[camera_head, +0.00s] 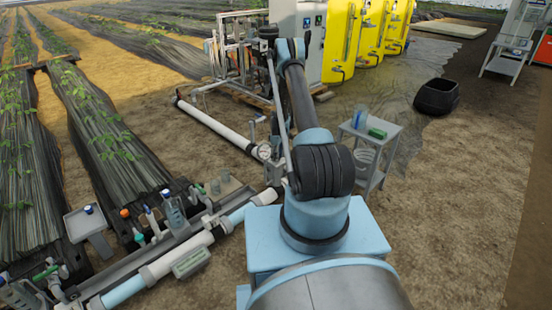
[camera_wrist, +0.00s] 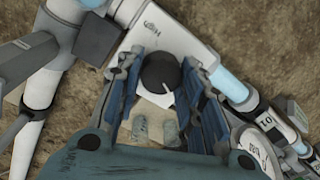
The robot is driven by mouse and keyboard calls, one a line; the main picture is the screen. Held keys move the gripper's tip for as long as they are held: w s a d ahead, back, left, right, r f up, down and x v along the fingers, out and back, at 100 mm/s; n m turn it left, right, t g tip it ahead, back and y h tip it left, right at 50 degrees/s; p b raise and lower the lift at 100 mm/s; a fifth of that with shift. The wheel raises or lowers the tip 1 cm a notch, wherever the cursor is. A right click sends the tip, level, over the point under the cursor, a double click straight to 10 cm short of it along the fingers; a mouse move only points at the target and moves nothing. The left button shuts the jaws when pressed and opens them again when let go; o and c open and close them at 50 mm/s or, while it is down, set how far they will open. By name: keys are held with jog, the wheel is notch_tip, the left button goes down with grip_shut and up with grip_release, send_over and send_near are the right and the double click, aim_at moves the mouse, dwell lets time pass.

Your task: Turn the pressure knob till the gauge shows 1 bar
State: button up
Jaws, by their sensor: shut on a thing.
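The black round pressure knob (camera_wrist: 161,70) sits between the two blue-lined fingers of my gripper (camera_wrist: 160,78) in the wrist view. The fingers are shut on its sides. A short pale line shows on the knob's top near its edge. In the head view my arm hides the knob and most of my gripper.
A white pipe (camera_head: 222,129) runs along the ground to the skid. A pipe rail with valves (camera_head: 180,250) lies at lower left. A grey cart (camera_head: 385,128) with a green box stands right of my arm. A black bin (camera_head: 436,97) is farther right. Open soil lies at right.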

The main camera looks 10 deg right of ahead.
jog(key=m, duration=0.6)
jog(key=shift+s, duration=0.1)
jog(key=m, duration=0.6)
jog(key=shift+m+t, duration=0.3)
jog(key=m, duration=0.6)
jog(key=shift+s, duration=0.1)
jog(key=m, duration=0.6)
jog(key=shift+d+t, duration=0.15)
jog(key=shift+t, duration=0.15)
jog(key=shift+d, duration=0.1)
jog(key=o, duration=0.8)
jog(key=shift+s, duration=0.1)
